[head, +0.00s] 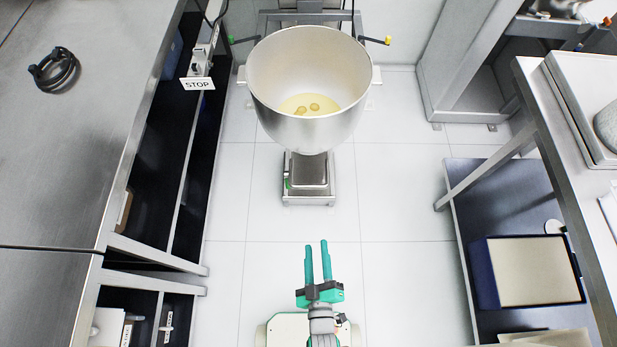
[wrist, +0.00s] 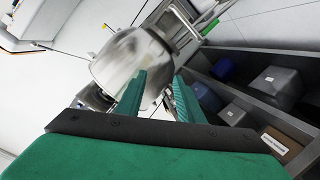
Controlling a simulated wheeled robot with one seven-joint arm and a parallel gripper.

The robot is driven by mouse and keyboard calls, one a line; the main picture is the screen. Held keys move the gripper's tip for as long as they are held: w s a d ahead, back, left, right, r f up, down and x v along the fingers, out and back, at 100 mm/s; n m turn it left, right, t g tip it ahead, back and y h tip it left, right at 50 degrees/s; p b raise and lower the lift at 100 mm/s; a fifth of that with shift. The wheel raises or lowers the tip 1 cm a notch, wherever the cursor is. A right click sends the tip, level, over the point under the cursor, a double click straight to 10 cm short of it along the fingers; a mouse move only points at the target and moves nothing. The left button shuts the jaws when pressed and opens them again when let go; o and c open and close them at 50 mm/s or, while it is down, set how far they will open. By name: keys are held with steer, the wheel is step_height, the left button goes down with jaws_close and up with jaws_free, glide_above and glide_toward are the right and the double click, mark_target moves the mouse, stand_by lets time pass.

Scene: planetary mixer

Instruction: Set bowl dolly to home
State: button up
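A large steel mixing bowl (head: 310,75) with pale batter and a few yellow yolks stands at the top middle of the head view. Beneath it is a low dolly or base (head: 308,178) with a grey plate and a green spot at its left; whether this is the bowl dolly I cannot tell. My gripper (head: 317,249), with two teal fingers, is open and empty, pointing toward the bowl across a stretch of bare floor. In the wrist view the bowl (wrist: 130,62) shows beyond the fingers (wrist: 158,88), which touch nothing.
A steel counter (head: 60,150) with open shelves runs along the left. A yellow-tipped lever (head: 376,40) and a green-tipped lever (head: 243,40) flank the bowl. A right-hand bench holds a blue box (head: 484,273) below. The middle floor is clear.

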steer(key=w+d+f+n, duration=0.1)
steer(key=w+f+n, duration=0.5)
steer(key=w+f, duration=0.5)
steer(key=w+a+f+n, duration=0.1)
steer(key=w+f, duration=0.3)
steer(key=w, duration=0.7)
steer(key=w+a+f+n, duration=0.1)
steer(key=w+f+n, duration=0.2)
steer(key=w, duration=0.8)
step_height(320, 180, down, 3)
steer(key=shift+r+h, duration=0.2)
steer(key=shift+h, duration=0.2)
jaws_close()
